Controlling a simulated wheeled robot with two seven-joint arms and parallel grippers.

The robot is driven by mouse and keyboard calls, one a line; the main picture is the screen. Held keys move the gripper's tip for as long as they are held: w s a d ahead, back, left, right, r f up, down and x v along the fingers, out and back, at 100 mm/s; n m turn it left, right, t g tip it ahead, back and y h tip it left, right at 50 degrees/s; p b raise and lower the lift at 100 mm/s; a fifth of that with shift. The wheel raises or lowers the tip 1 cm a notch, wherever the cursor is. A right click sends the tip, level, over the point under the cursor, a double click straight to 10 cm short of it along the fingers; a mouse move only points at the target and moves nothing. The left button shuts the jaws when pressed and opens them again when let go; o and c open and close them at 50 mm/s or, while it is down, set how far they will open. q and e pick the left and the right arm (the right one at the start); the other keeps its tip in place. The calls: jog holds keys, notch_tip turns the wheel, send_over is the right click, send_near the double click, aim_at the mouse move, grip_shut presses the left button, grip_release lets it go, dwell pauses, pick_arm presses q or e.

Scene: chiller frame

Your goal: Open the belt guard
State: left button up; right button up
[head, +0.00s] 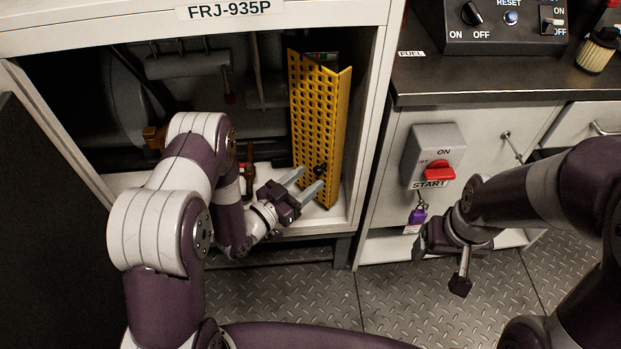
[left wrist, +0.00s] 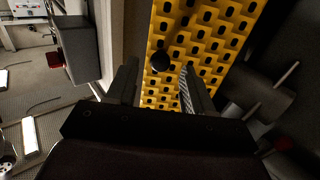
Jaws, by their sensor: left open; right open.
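The belt guard (head: 311,109) is a tall yellow perforated panel standing upright inside the open white cabinet, near its right side. It also fills the upper middle of the left wrist view (left wrist: 201,30). A round black knob (head: 320,169) sits low on the guard. In the left wrist view the knob (left wrist: 161,62) lies between my open fingers, towards the left one. My left gripper (head: 308,183) is open, its fingers pointing at the guard around the knob's height. Contact cannot be told. My right gripper (head: 441,262) is open and empty, low in front of the counter.
The white cabinet frame (head: 372,120) stands close to the right of the guard. Dark machinery (head: 185,65) fills the cabinet's left. A grey switch box with a red START handle (head: 439,172) and a purple padlock (head: 417,215) are near my right gripper. The metal floor (head: 290,290) is clear.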

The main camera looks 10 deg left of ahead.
pick_arm(q)
jog(key=shift+x, duration=1.1)
grip_shut()
pick_arm(e)
jog(key=shift+f, duration=0.2)
